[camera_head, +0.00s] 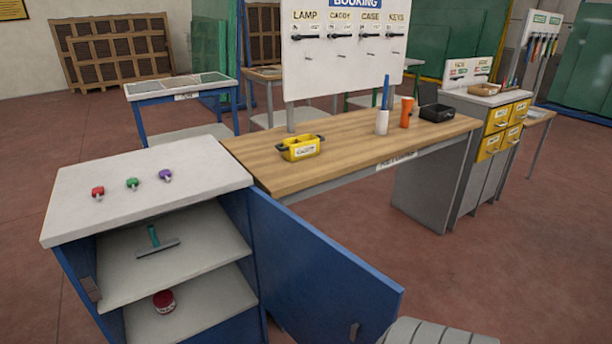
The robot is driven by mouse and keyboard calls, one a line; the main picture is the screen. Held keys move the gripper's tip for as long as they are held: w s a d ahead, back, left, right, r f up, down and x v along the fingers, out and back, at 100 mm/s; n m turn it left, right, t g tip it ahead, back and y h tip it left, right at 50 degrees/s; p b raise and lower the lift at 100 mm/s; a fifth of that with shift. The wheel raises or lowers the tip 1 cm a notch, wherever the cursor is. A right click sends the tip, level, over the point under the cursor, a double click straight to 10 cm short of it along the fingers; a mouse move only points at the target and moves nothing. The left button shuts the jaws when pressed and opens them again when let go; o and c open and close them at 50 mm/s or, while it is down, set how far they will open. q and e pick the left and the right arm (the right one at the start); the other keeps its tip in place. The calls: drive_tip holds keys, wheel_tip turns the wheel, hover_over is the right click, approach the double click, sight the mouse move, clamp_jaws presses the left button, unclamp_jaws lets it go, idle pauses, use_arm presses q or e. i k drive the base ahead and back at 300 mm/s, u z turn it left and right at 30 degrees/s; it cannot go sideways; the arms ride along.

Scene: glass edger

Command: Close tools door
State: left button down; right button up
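The blue tools door (315,270) stands wide open. It is hinged at the right side of a blue cabinet (75,292) with a pale top and swings out toward the lower right. A small grey handle (354,331) sits near the door's free lower end. Inside the open cabinet, a squeegee-like tool (156,243) with a teal handle lies on the upper shelf and a red round item (164,301) sits on the lower shelf. Neither of my grippers shows in the head view.
Red, green and purple small items lie on the cabinet top (215,172). A wooden workbench (255,150) with a yellow caddy (299,148) stands behind the door. A grey ribbed shape is cut off at the bottom edge. Open floor (480,270) lies to the right.

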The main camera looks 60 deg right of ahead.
sight(314, 287)
drive_tip(key=u, duration=1.95)
drive_tip(key=k, duration=2.65)
drive_tip(key=z, duration=1.75)
drive_tip(key=i, duration=1)
drive_tip(key=u, duration=2.45)
drive_tip(key=k, duration=0.45)
drive_tip(key=z, duration=0.1)
